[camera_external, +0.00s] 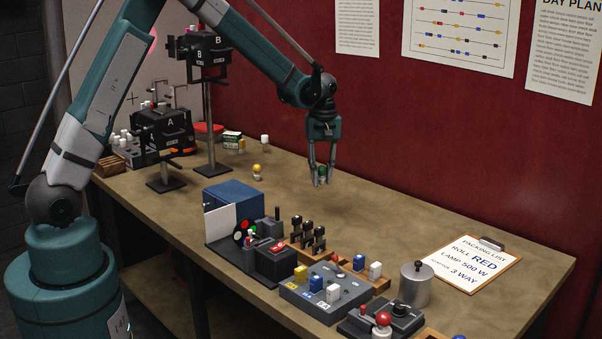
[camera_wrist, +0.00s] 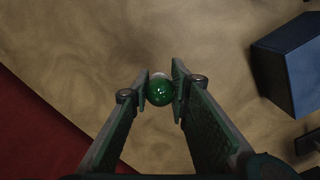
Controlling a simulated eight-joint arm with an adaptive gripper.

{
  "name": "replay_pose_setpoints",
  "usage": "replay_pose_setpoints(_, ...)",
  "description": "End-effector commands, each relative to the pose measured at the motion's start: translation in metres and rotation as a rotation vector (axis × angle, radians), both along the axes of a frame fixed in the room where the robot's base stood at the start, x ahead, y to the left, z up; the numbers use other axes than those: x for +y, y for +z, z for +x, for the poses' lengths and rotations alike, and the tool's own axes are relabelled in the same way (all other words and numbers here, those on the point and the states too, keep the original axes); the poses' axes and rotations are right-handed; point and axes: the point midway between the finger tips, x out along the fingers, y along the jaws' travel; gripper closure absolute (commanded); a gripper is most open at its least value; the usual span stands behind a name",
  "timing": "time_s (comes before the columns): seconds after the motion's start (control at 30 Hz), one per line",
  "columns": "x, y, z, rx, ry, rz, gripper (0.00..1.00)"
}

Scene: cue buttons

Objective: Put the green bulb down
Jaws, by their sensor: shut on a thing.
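The green bulb (camera_external: 322,172) is held between the fingertips of my gripper (camera_external: 322,181), close to the tabletop behind the blue box. I cannot tell whether its base touches the table. In the wrist view the bulb (camera_wrist: 160,91) shows as a round green globe with a pale base behind it, and both fingers of my gripper (camera_wrist: 160,90) close on its sides. The brown tabletop (camera_wrist: 110,50) around it is bare.
A blue box (camera_external: 233,199) stands to the left, also at the right of the wrist view (camera_wrist: 291,65). A yellow bulb (camera_external: 257,170) stands farther left. Switches, a control panel (camera_external: 325,293) and a metal canister (camera_external: 414,284) stand nearer the front. The red wall (camera_external: 450,130) runs behind.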

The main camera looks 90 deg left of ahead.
Motion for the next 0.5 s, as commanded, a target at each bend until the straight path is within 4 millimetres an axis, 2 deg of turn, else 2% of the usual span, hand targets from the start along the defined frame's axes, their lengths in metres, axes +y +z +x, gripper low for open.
replay_pose_setpoints(0.3,0.0,-0.042,0.0,0.0,0.0,0.0,0.89)
replay_pose_setpoints(0.5,0.0,-0.05,0.0,0.0,0.0,0.0,0.89)
